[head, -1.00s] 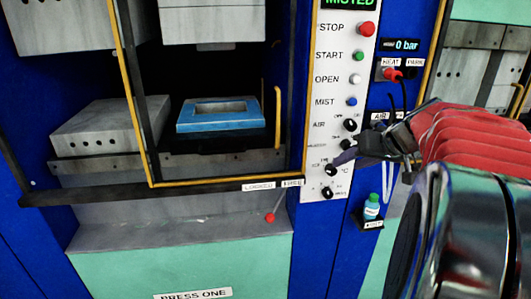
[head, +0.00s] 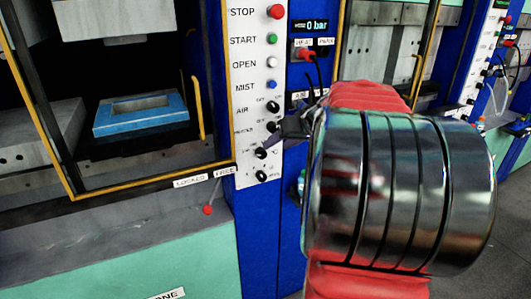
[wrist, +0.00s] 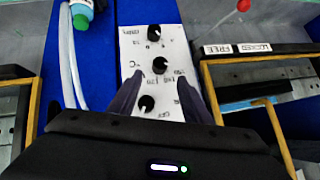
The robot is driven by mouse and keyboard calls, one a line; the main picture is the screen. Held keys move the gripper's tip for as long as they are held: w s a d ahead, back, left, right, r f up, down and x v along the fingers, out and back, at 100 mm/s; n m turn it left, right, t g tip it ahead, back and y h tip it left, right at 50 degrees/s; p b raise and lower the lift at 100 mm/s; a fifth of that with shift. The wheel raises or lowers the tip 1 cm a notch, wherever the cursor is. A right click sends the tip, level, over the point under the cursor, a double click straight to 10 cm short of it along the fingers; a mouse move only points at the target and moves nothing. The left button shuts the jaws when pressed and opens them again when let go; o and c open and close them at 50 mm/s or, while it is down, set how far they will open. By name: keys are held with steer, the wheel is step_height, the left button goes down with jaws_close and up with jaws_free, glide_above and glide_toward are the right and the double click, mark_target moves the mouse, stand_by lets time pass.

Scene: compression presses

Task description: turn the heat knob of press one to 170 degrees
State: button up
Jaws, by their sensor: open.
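The heat knob, a round black dial with a white pointer mark, is on the white control panel (head: 245,70) of press one, beside a °C mark; it shows in the head view (head: 261,153) and the wrist view (wrist: 160,65). My gripper (head: 268,147) comes from the right in the head view, its dark fingertips at this knob. In the wrist view my gripper (wrist: 160,76) is open, with one finger on each side of the knob's lower edge. I cannot tell whether the fingers touch it. The scale numbers are too blurred to read a setting.
Another black knob (wrist: 152,32) and a switch (wrist: 146,103) lie close on either side of the heat knob. A red-tipped lever (head: 208,210), a hose and a green-capped bottle (wrist: 81,15) are nearby. The yellow-edged press door frame (head: 228,80) borders the panel.

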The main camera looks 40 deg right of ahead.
mark_target(264, 153)
steer(key=x, duration=0.9)
steer(key=shift+w+f, duration=0.15)
steer(key=shift+f, duration=0.05)
steer(key=c, duration=1)
steer(key=shift+d, duration=0.15)
steer(key=shift+c, duration=0.2)
